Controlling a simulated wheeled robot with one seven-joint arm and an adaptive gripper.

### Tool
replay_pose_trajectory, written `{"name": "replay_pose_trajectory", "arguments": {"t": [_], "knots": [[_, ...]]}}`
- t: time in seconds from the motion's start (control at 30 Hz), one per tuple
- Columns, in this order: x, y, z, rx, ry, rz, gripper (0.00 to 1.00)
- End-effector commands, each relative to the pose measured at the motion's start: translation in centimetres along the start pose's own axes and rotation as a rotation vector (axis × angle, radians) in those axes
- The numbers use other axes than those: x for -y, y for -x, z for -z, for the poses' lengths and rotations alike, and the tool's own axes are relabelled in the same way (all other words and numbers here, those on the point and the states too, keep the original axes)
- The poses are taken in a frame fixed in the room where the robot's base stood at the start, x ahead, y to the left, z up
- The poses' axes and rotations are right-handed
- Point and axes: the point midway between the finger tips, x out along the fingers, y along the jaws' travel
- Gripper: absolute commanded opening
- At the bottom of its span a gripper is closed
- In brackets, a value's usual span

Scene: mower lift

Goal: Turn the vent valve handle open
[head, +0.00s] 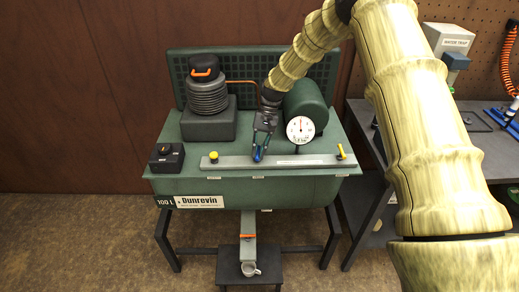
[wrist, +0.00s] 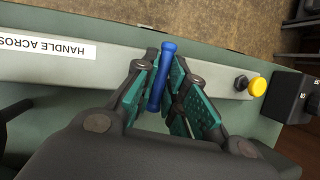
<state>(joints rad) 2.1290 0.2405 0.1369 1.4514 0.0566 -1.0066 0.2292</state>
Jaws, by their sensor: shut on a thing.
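A blue lever handle (wrist: 161,78), which I take to be the vent valve handle, stands at the grey bar on the green compressor tank. In the wrist view it lies across the bar, between the teal pads of my gripper (wrist: 158,84). My gripper is shut on it. In the head view my gripper (head: 262,138) reaches down to the bar, and the blue handle (head: 257,155) shows at its fingertips. The handle's base and pivot are hidden by the fingers.
A yellow knob (head: 213,156) sits at the bar's left end and a small yellow lever (head: 342,152) at its right end. A pressure gauge (head: 300,130) stands behind the bar, close to my gripper. A black box (head: 167,157) is at left.

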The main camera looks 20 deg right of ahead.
Motion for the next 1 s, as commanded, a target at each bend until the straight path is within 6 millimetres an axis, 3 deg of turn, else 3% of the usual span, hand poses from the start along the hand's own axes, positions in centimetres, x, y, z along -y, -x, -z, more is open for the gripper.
{"name": "replay_pose_trajectory", "arguments": {"t": [0.33,0.83,0.87,0.9,0.97,1.0], "knots": [[0.26,0.13,0.04,0.021,0.109,-0.042,0.00],[0.24,0.09,0.02,0.025,0.123,-0.048,0.00],[0.23,0.08,0.01,0.025,0.123,-0.048,0.17],[0.23,0.08,0.01,0.025,0.123,-0.048,0.24],[0.19,0.07,0.01,0.025,0.123,-0.048,0.33],[0.16,0.06,0.01,0.025,0.122,-0.048,0.33]]}}
